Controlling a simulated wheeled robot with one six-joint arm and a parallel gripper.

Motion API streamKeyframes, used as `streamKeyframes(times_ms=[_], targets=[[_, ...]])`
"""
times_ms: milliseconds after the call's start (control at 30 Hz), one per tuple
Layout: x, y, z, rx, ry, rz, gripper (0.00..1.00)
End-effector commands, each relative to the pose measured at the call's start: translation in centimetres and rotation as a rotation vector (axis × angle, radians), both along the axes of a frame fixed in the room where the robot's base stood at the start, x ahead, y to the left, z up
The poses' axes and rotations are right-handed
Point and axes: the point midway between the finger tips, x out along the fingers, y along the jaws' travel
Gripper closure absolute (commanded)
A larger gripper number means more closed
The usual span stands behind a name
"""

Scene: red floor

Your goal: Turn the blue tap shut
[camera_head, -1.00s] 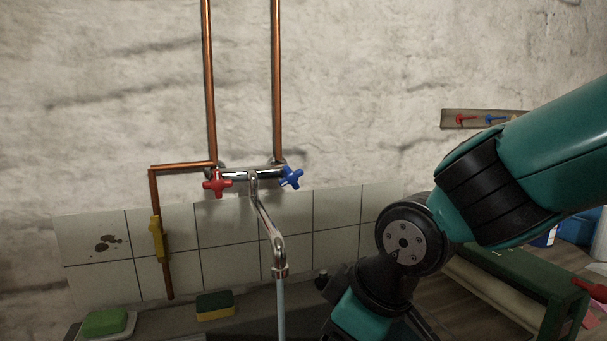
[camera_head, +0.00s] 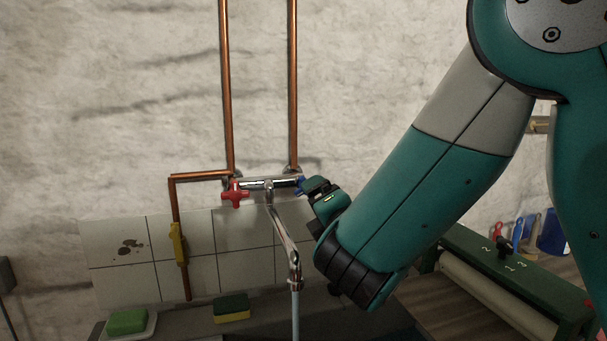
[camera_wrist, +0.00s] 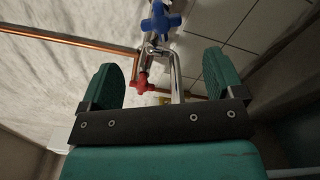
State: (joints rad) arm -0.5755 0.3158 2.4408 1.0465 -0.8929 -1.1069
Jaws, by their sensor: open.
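The blue tap is a cross-shaped handle at the right end of the chrome mixer (camera_head: 265,184). In the head view only a sliver of the blue tap (camera_head: 299,187) shows, the rest hidden behind my gripper (camera_head: 318,190). In the wrist view the blue tap (camera_wrist: 160,21) is whole, at the top centre beyond the fingertips. My gripper (camera_wrist: 162,62) is open and empty there, its two green fingers apart on either side of the view's middle. I cannot tell whether it touches the tap. Water runs from the spout (camera_head: 294,283).
A red tap (camera_head: 235,195) sits at the mixer's left end. A yellow valve handle (camera_head: 178,243) is on the copper pipe further left. A sponge (camera_head: 231,308) and green soap (camera_head: 127,321) lie on the ledge. A green roller machine (camera_head: 520,281) stands at right.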

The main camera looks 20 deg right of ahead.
Motion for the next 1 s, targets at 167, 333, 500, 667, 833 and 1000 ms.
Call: streamKeyframes(times_ms=[167,333,500,667,833,1000], targets=[[4.3,-0.3,0.6,0.001,0.001,-0.006,0.13],[8.1,-0.2,0.5,0.003,0.002,-0.005,0.13],[10.8,-0.1,0.3,0.002,0.003,-0.004,0.13],[12.1,-0.1,0.1,0.003,0.002,-0.003,0.13],[12.4,-0.1,-0.1,0.002,0.001,-0.002,0.13],[12.4,-0.1,-0.1,0.002,0.001,-0.002,0.15]])
